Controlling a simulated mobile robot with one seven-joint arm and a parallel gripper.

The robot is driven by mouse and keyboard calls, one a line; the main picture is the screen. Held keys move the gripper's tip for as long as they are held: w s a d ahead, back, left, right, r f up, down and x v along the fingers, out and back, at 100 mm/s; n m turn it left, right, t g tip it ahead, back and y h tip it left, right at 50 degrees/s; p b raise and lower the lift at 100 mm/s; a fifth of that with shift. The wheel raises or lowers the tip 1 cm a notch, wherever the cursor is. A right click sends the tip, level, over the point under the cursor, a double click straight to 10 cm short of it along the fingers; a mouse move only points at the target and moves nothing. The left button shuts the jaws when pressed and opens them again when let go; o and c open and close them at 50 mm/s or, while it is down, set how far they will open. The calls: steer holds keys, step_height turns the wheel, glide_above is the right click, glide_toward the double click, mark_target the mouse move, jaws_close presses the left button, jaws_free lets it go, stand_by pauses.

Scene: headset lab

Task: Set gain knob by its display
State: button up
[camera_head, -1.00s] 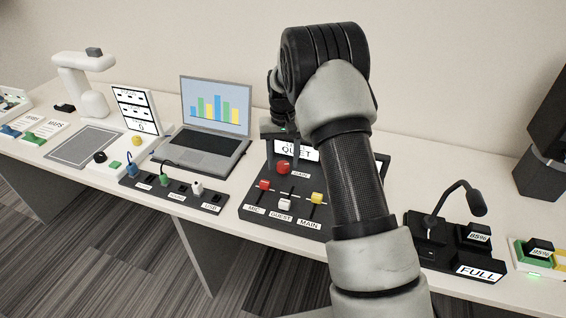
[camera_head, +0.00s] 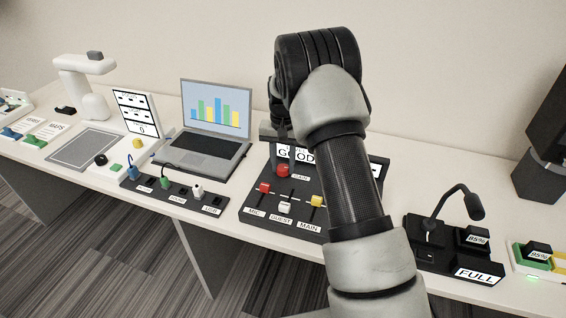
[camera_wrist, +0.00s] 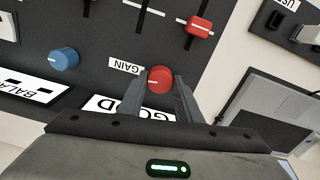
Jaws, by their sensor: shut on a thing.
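The red gain knob (camera_wrist: 159,80) sits between my two fingertips in the wrist view, beside the GAIN label (camera_wrist: 125,66). My gripper (camera_wrist: 158,88) is shut on it, one finger on each side. In the head view the knob (camera_head: 283,170) shows just below my gripper's fingers (camera_head: 283,153). The display (camera_head: 297,154) on the mixer panel (camera_head: 250,216) reads GOOD, partly covered by my arm. The wrist view shows the display (camera_wrist: 115,106) too, partly hidden by my gripper.
Red (camera_head: 264,188), white (camera_head: 285,207) and yellow (camera_head: 316,200) sliders stand in front of the knob. A blue knob (camera_wrist: 63,58) is near the BALANCE label in the wrist view. A laptop (camera_head: 215,110) stands left and a gooseneck microphone (camera_head: 470,205) right.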

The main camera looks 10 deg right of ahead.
mark_target(283, 167)
steer(key=o, duration=1)
steer(key=shift+o, duration=0.2)
step_height(283, 167, up, 18)
steer(key=p, duration=0.2)
steer(key=shift+f, duration=0.25)
